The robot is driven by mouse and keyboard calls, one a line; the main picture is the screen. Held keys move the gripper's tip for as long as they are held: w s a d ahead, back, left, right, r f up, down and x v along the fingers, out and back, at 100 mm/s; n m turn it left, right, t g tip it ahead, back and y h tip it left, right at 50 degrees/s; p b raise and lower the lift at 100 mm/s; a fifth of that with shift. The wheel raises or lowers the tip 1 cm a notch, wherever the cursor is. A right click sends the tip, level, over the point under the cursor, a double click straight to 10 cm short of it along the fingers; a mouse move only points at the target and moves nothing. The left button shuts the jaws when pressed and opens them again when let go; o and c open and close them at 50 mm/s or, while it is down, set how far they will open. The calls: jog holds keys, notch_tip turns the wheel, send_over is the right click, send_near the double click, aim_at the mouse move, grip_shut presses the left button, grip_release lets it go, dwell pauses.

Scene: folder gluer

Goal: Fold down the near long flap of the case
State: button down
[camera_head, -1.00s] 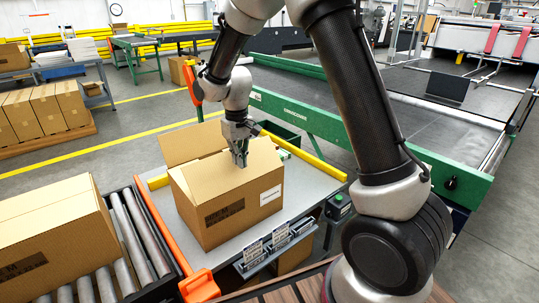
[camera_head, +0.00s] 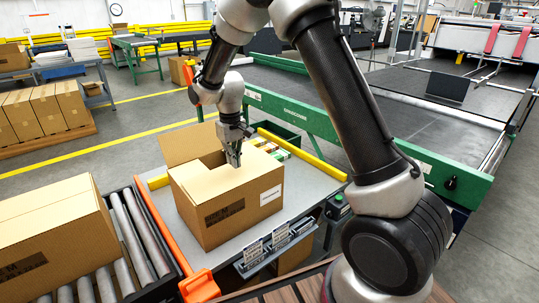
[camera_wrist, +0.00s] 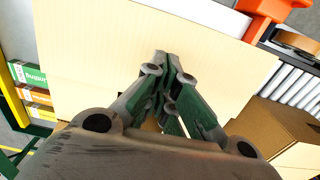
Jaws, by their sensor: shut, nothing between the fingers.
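The case (camera_head: 235,218) is an open cardboard box on the grey work table. Its near long flap (camera_head: 205,184) lies nearly flat over the near part of the top. A far flap (camera_head: 190,143) stands up at the back, and a dark opening shows between them. My gripper (camera_head: 235,165) is shut and empty, pointing down with its fingertips at the near flap's upper face; touching or just above, I cannot tell. In the wrist view the fingertips (camera_wrist: 162,56) are together over plain cardboard (camera_wrist: 95,45), which fills most of the picture.
A roller conveyor (camera_head: 130,238) with another cardboard box (camera_head: 55,235) is at the left, beyond an orange rail (camera_head: 160,233). A yellow rail (camera_head: 300,152) and small coloured cartons (camera_head: 270,148) are behind the case. Label holders (camera_head: 278,243) hang at the table's front.

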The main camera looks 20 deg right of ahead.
aim_at(232, 170)
jog(key=shift+w+a+f, duration=0.1)
jog(key=shift+w+f, duration=0.25)
jog(key=shift+w+a+f, duration=0.2)
jog(key=shift+w+f, duration=0.5)
jog(key=shift+f, duration=0.25)
notch_tip(232, 170, up, 9)
jog(key=shift+r, duration=0.1)
dwell(0.5)
